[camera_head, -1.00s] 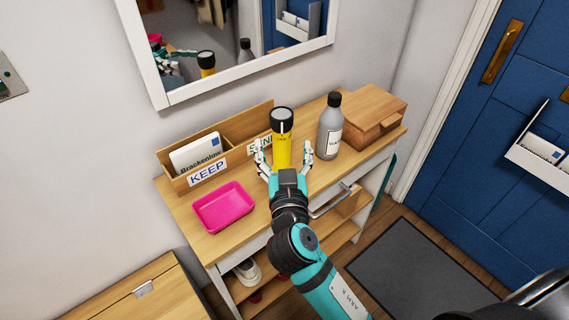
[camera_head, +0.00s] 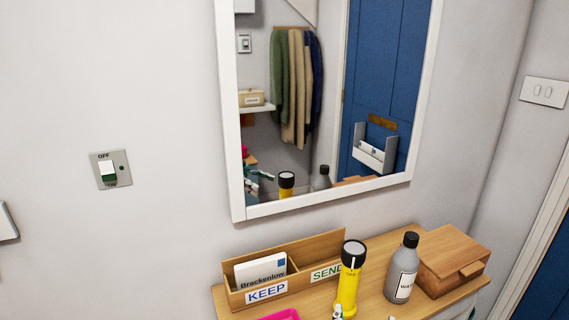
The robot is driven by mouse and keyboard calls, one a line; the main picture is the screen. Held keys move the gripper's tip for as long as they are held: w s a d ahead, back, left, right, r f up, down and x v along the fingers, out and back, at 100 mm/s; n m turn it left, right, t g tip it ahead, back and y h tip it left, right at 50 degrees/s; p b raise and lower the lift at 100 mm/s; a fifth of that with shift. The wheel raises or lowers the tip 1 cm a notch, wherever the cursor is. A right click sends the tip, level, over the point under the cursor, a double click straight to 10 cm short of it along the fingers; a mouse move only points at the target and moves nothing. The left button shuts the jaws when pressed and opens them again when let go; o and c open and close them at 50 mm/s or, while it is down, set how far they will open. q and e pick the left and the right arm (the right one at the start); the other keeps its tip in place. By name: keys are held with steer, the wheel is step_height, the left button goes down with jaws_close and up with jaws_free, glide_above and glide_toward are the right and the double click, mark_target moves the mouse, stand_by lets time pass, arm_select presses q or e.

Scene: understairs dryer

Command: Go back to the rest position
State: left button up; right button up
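The yellow torch (camera_head: 347,285) with a black head stands upright on the wooden console table (camera_head: 385,306), in front of the letter holder. At the bottom edge of the head view, only two pale fingertips of my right gripper (camera_head: 365,316) show. They are well apart, with nothing held between them. One fingertip overlaps the torch's lower part; I cannot tell whether it touches. The rest of that gripper and its arm are below the picture. My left gripper is not in view.
A grey bottle (camera_head: 402,275) and a wooden box (camera_head: 452,262) stand right of the torch. The KEEP/SEND holder (camera_head: 304,287) is behind, a pink tray (camera_head: 281,315) in front left. A mirror (camera_head: 237,190) and an OFF-marked switch (camera_head: 109,170) are on the wall.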

steer(key=s+d+f+n+g+y, duration=0.1)
steer(key=s+d+f+g, duration=0.1)
steer(key=s+f+g, duration=0.3)
steer(key=s+d+f+g+y, duration=0.1)
steer(key=s+d+f, duration=0.2)
steer(key=f, duration=0.3)
steer(key=s+a+f+n+g+y, duration=0.1)
steer(key=s+f+n+g+y, duration=0.4)
steer(key=s, duration=0.8)
step_height(320, 180, down, 27)
steer(key=m+g+h, duration=0.1)
steer(key=g+h, duration=0.1)
steer(key=s+d+f+g, duration=0.1)
steer(key=s+d+f, duration=0.1)
steer(key=s+f, duration=1.4)
steer(key=shift+d, duration=0.15)
